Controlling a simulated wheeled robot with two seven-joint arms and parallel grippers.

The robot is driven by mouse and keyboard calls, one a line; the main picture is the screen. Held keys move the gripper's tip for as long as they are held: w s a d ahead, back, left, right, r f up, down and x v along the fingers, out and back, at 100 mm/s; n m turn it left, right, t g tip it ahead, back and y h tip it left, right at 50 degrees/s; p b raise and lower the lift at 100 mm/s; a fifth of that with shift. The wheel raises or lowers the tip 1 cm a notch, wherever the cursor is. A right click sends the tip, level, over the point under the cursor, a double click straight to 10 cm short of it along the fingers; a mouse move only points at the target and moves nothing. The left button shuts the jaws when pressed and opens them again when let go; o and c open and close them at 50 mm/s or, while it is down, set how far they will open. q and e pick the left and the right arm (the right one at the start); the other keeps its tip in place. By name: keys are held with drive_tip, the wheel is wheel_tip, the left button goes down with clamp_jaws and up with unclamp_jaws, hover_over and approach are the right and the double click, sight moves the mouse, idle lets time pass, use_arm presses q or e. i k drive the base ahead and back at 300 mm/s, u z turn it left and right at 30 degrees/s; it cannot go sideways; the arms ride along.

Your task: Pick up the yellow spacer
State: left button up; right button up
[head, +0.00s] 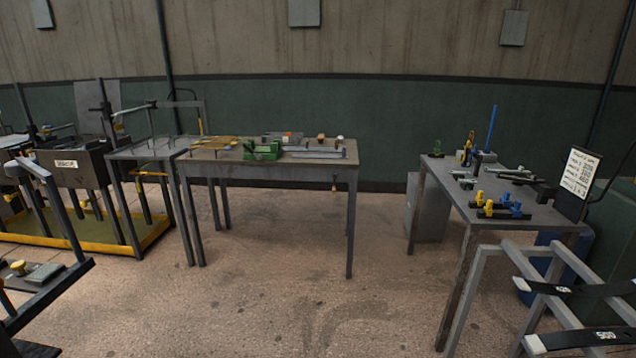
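Several small yellow things are in view, and I cannot tell for sure which is the yellow spacer. Yellow pieces (488,208) sit beside blue ones on a dark bar on the right table (436,188). A yellow upright piece (470,140) stands farther back on that table. A short yellow round piece (18,267) sits on a dark surface at the lower left. Neither of my grippers shows in the head view.
A middle table (340,172) carries a green vise-like tool (262,151) and small parts. A grey metal frame (475,290) with black strips stands at the lower right. A yellow floor tray (95,238) lies at the left. The floor (290,280) between the tables is clear.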

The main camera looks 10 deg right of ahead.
sight(479, 197)
drive_tip(key=z, duration=0.1)
drive_tip(key=i, duration=1.7)
drive_tip(key=z, duration=1.4)
drive_tip(key=i, duration=1.05)
drive_tip(key=z, duration=1.05)
